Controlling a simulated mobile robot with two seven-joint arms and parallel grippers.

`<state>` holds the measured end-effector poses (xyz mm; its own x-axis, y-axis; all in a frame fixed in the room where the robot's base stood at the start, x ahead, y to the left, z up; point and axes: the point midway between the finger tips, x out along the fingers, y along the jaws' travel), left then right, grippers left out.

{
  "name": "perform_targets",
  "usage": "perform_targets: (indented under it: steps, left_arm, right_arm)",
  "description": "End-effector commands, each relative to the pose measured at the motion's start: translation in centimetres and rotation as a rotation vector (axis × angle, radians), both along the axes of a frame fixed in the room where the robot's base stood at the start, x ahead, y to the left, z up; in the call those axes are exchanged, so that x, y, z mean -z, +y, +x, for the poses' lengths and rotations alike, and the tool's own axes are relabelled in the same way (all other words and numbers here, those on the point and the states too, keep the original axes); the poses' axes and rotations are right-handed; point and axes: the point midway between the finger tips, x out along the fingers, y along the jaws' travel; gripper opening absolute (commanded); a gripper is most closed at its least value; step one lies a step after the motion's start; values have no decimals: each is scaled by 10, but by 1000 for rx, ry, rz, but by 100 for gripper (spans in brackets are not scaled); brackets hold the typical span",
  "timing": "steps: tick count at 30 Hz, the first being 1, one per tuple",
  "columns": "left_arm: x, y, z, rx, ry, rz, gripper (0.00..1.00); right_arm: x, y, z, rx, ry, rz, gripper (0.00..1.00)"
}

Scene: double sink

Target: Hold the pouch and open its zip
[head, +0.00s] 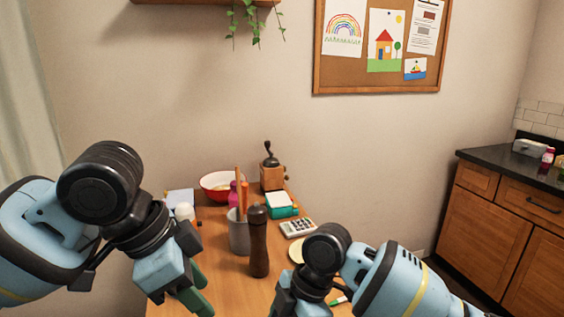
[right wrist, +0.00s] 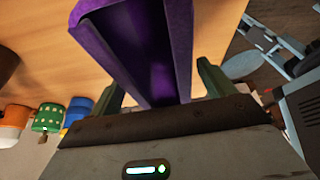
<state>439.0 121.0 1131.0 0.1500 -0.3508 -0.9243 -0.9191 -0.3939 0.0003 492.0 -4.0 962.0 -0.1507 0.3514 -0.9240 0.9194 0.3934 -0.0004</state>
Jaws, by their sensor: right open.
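A purple item that looks like the pouch (right wrist: 177,35) fills the upper middle of the right wrist view, with a dark purple hollow or fold facing the camera. My right gripper (right wrist: 155,82) is open, its green fingers on either side of the purple item; I cannot tell whether they touch it. No zip or pull can be made out. In the head view the pouch is not visible, and the right fingers are out of sight at the bottom. My left gripper (head: 196,288) points down over the table's front left; its finger gap is unclear.
On the wooden table (head: 226,285) stand a dark brown mill (head: 259,245), a grey cup (head: 238,235), a red bowl (head: 216,186), a coffee grinder (head: 272,172) and a calculator (head: 297,228). The mill and cup stand between my arms.

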Motion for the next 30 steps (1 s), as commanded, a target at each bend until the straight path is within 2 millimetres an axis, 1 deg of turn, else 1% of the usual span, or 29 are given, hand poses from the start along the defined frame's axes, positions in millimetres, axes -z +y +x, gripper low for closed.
perform_targets:
  steps: [9, 15, 21, 30]
  left_arm:
    - [0, 0, 0, 0, 0, 0, 42]
    - [0, 0, 0, 0, 0, 0, 42]
    - [0, 0, 0, 0, 0, 0, 42]
    - [0, 0, 0, 0, 0, 0, 42]
  right_arm:
    - [-57, -21, 10, 1, -4, 2, 82]
    - [-86, -33, 14, 1, -3, 1, 82]
    - [-99, -38, 16, 0, -1, 0, 82]
    - [-101, -38, 16, -1, 0, 0, 82]
